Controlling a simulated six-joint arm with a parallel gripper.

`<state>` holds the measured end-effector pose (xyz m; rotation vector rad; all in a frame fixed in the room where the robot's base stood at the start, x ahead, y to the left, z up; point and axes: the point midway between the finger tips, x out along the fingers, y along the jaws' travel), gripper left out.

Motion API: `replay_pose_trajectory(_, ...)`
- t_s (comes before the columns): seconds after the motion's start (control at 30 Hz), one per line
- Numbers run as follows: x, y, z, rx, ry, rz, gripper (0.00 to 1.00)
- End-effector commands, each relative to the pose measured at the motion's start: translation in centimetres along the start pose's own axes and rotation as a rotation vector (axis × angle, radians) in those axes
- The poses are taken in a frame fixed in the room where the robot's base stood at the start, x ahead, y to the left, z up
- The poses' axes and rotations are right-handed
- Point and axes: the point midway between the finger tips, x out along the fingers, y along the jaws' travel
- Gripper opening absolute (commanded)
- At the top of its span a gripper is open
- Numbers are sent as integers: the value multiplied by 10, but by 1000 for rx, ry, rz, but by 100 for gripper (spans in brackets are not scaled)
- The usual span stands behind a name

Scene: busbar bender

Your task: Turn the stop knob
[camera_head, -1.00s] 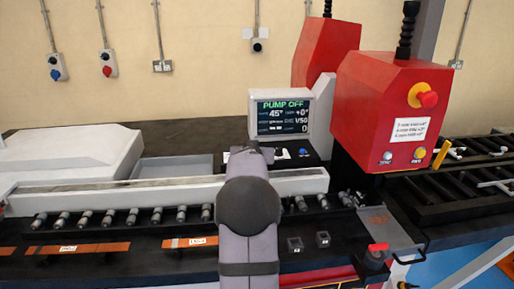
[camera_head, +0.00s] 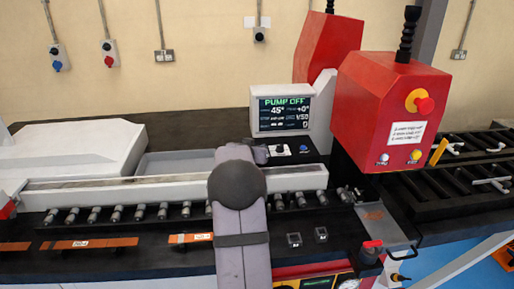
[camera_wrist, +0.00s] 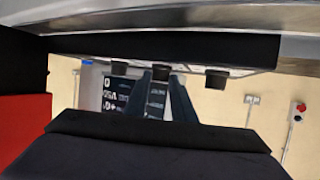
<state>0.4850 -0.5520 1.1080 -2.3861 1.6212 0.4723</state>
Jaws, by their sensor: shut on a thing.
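My gripper (camera_wrist: 160,84) points at a row of small dark knobs in the wrist view, where the picture is upside down. Its two fingers are close together on either side of the middle dark knob (camera_wrist: 161,71), which I take for the stop knob, and are shut on it. The knob's marking cannot be read. In the head view my gripper (camera_head: 259,153) is at the panel below the screen, largely hidden by my own arm, and the knob is hidden there. The screen (camera_head: 284,112) reads "PUMP OFF", with 45° and +0° below.
Other dark knobs flank the gripped one, left (camera_wrist: 118,67) and right (camera_wrist: 215,79). A blue button (camera_head: 304,148) sits on the panel right of my gripper. A red housing (camera_head: 385,105) with an emergency stop (camera_head: 424,105) stands at right. A roller row (camera_head: 115,214) runs in front.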

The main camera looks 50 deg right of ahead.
Motion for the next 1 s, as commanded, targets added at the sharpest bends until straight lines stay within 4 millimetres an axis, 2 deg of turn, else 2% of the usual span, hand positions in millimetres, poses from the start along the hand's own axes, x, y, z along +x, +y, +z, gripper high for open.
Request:
replay_pose_trajectory(0.03,1,1,6,-1,-11,1,25)
replay_pose_trajectory(0.1,1,1,6,-1,-10,0,41)
replay_pose_trajectory(0.57,-6,0,2,0,-3,-1,41)
replay_pose_trajectory(1.0,-56,0,2,0,-4,-1,41)
